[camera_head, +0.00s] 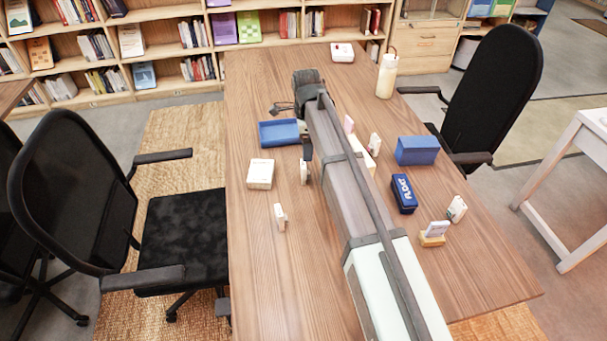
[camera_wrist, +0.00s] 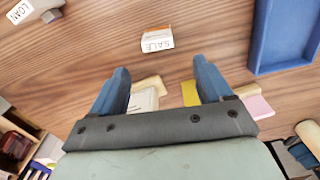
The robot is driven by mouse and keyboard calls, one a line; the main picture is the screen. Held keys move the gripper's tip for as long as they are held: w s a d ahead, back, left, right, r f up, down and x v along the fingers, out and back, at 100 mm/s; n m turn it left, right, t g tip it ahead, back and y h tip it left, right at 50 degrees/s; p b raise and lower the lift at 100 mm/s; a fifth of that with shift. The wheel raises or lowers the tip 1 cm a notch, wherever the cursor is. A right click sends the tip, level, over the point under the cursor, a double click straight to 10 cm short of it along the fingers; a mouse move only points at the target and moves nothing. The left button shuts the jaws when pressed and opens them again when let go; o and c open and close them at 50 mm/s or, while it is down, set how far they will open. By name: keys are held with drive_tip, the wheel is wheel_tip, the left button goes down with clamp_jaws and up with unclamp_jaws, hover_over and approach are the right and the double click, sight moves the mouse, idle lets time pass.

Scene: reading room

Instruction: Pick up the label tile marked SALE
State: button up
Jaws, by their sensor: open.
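The SALE tile (camera_wrist: 157,43) is a small white block with an orange edge on the wooden table, its lettering upside down in the wrist view. In the head view a small white tile (camera_head: 304,172) just left of my arm seems to be the same one, lettering too small to read. My gripper (camera_wrist: 162,78) is open, with two blue-tipped fingers. The SALE tile shows beyond the fingertips, apart from them, between their lines. In the head view my gripper is mostly hidden by my arm.
A LOAN tile (camera_wrist: 22,11) is at upper left in the wrist view. A blue tray (camera_wrist: 258,60) lies to the right. A white-and-wood piece (camera_wrist: 146,98) and a pink tile (camera_wrist: 259,107) show near the fingers. A blue box (camera_head: 417,151) and FLOAT case (camera_head: 404,194) stand right of my arm.

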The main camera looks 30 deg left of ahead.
sight(305, 169)
wheel_tip(305, 169, down, 5)
drive_tip(key=shift+s+f, duration=0.15)
drive_tip(key=shift+f, duration=2.5)
drive_tip(key=c, duration=1.1)
